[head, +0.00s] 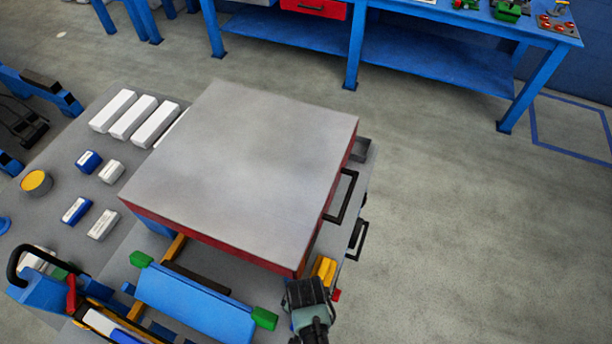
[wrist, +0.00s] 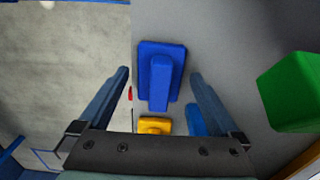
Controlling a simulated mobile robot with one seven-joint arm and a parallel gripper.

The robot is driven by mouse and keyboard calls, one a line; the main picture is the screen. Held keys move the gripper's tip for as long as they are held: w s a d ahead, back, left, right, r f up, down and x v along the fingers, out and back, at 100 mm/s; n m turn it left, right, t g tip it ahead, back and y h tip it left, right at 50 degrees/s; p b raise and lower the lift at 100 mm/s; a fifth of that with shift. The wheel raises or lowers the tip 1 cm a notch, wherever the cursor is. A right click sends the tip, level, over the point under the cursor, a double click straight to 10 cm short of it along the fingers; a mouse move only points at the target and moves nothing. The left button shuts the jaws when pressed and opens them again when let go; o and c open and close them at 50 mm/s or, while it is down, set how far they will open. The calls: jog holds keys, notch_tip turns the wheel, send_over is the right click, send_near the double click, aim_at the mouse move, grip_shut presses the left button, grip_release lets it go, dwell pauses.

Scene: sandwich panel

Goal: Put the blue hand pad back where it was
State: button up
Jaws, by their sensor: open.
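A blue hand pad (wrist: 160,78) with a raised grip lies flat on the grey table top near its edge in the wrist view. I cannot make it out in the head view, where my arm may cover it. My gripper (wrist: 160,74) is open, with one finger to each side of the pad in the picture. I see no contact, and the height above the pad is hard to tell. In the head view my gripper (head: 308,293) is at the table's near right corner, close to a yellow block (head: 323,270).
A large grey-topped panel (head: 240,150) with red sides and black handles covers much of the table. A blue bar (head: 195,303) with green ends lies near my gripper. White blocks (head: 131,117) and small blue blocks (head: 75,210) lie left. Floor is clear right.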

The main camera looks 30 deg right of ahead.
notch_tip(320, 180, up, 12)
jog(key=shift+r, duration=0.15)
dwell(0.4)
dwell(0.5)
